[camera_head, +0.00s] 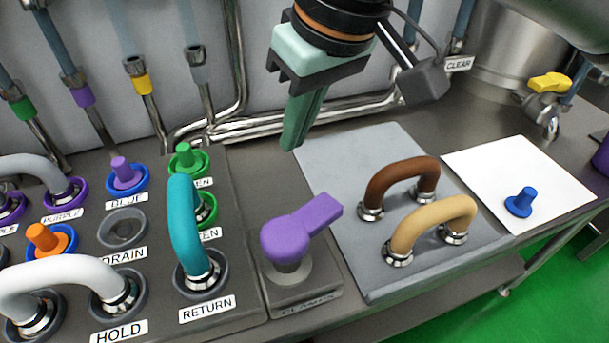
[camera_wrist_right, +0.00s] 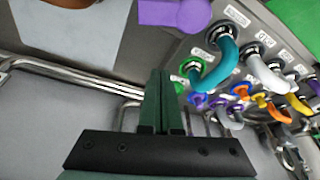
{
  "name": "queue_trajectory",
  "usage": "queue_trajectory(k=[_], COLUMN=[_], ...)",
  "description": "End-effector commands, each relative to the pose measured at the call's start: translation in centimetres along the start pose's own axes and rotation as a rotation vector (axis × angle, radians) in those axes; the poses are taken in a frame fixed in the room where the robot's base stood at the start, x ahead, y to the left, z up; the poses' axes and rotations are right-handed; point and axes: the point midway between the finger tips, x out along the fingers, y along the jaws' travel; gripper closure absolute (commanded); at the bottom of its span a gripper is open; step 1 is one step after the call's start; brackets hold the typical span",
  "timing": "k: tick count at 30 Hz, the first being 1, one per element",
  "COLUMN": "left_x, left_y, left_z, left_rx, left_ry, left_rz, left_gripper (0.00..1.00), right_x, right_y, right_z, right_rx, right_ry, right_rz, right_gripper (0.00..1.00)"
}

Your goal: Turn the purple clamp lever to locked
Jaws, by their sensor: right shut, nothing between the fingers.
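The purple clamp lever (camera_head: 300,227) stands on a grey base labelled CLAMPS (camera_head: 305,297), at the right end of the port panel in the head view. Its handle points to the upper right in the picture. In the right wrist view the purple lever (camera_wrist_right: 177,13) shows at the top edge, partly cut off. My right gripper (camera_head: 292,143) hangs above and behind the lever, apart from it, with its green fingers together and empty. The fingers also show in the right wrist view (camera_wrist_right: 163,80). My left gripper is not in view.
A grey mat (camera_head: 340,160) right of the lever holds a brown pipe bend (camera_head: 400,178) and a tan one (camera_head: 430,222). A teal bend (camera_head: 185,225) stands close left. A white mat (camera_head: 490,165) carries a blue plug (camera_head: 520,203). Steel pipes run along the wall behind.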

Motion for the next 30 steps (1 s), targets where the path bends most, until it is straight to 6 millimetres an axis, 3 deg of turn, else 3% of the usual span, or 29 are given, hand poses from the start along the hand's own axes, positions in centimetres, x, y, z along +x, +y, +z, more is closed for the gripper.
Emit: queue_trajectory(k=[4,7,19,30], left_x=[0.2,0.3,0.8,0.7], left_y=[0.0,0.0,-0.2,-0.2], left_z=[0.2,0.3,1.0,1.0], left_rx=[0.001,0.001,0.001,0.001], left_ry=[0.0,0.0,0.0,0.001], left_rz=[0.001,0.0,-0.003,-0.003], left_gripper=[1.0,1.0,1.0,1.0], right_x=[0.3,1.6,10.1,8.4], right_y=[0.8,0.8,1.0,1.1], right_z=[0.0,0.0,0.0,3.5], right_rx=[-0.022,-0.023,-0.022,-0.019], right_ry=[0.006,0.005,0.003,0.007], right_rz=[0.044,0.043,0.039,0.038], right_gripper=[1.0,1.0,1.0,1.0])
